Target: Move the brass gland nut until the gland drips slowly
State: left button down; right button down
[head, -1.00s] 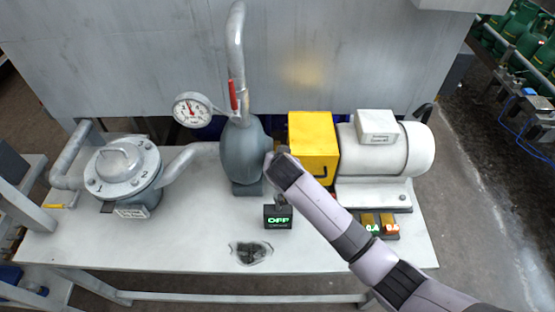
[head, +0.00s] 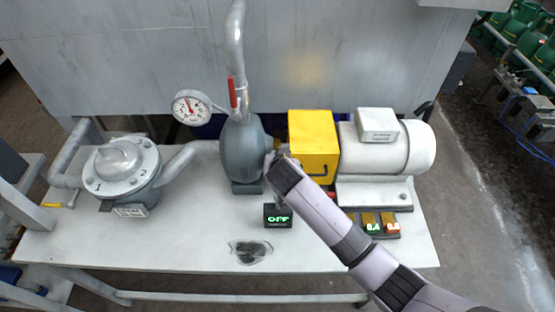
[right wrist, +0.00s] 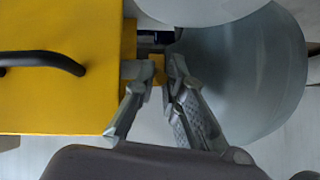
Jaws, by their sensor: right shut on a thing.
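In the right wrist view, the brass gland nut (right wrist: 157,69) shows as a small gold piece between the fingers of my right gripper (right wrist: 156,80). The gripper is shut on it, in the gap between the yellow guard (right wrist: 60,105) and the grey pump body (right wrist: 245,75). In the head view, my right arm reaches to the gap between the pump body (head: 241,150) and the yellow guard (head: 312,135), and its wrist hides most of the nut. A small black display (head: 278,215) below reads OFF in green. My left gripper is not in view.
A white motor (head: 400,148) stands right of the guard. A pressure gauge (head: 191,107) and red-handled valve (head: 232,94) are above the pump. A numbered strainer (head: 120,170) stands at left.

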jog(key=shift+s+f+t+b, duration=0.15)
jog(key=shift+f+t+b, duration=0.2)
jog(key=shift+f, duration=0.2)
jog(key=shift+r+t+b, duration=0.1)
jog(key=shift+t+b, duration=0.15)
jog(key=shift+b, duration=0.05)
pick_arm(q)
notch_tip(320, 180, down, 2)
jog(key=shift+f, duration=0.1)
pick_arm(e)
jog(key=c, duration=1.9)
grip_release()
jog(key=v, duration=1.2)
jog(key=shift+r, duration=0.1)
